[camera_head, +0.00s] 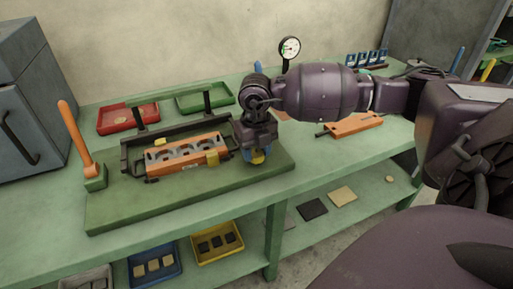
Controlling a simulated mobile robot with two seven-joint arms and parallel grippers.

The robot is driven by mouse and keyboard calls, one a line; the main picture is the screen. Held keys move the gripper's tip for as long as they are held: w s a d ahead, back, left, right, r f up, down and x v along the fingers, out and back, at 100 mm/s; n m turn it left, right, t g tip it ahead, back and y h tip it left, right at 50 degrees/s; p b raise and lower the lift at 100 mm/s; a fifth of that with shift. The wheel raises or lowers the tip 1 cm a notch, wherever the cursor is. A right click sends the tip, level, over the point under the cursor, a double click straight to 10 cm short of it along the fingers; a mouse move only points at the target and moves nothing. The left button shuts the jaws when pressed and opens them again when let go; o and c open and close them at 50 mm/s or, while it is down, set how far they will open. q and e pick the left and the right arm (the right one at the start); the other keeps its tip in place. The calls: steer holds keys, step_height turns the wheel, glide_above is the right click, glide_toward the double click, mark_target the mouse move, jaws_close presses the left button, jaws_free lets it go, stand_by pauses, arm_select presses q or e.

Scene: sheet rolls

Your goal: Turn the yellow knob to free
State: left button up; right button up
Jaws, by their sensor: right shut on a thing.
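The yellow knob (257,156) is low on the right side of the green base plate (180,192), largely hidden under my right gripper. My right gripper (256,150) comes down on it from above and is shut around it. How far the knob is turned cannot be told, as the gripper covers it. My left gripper is not in view.
An orange-handled lever (76,138) stands at the plate's left end. Red (127,117) and green (205,98) trays lie behind. A dial gauge (289,47) stands at the back, and another orange part (352,125) lies to the right. Blue and yellow bins (218,243) are on the lower shelf.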

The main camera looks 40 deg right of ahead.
mark_target(255, 153)
steer(key=n, duration=0.3)
steer(key=shift+n, duration=0.4)
steer(key=n, duration=0.3)
steer(key=shift+a+n, duration=0.1)
steer(key=shift+n, duration=0.2)
steer(key=n, duration=0.5)
steer(key=shift+b, duration=0.35)
steer(key=shift+n, duration=0.8)
steer(key=o, duration=0.9)
steer(key=shift+o, duration=0.2)
steer(key=shift+r, duration=0.45)
step_height(255, 153, up, 10)
steer(key=p, duration=0.1)
steer(key=shift+p, duration=0.3)
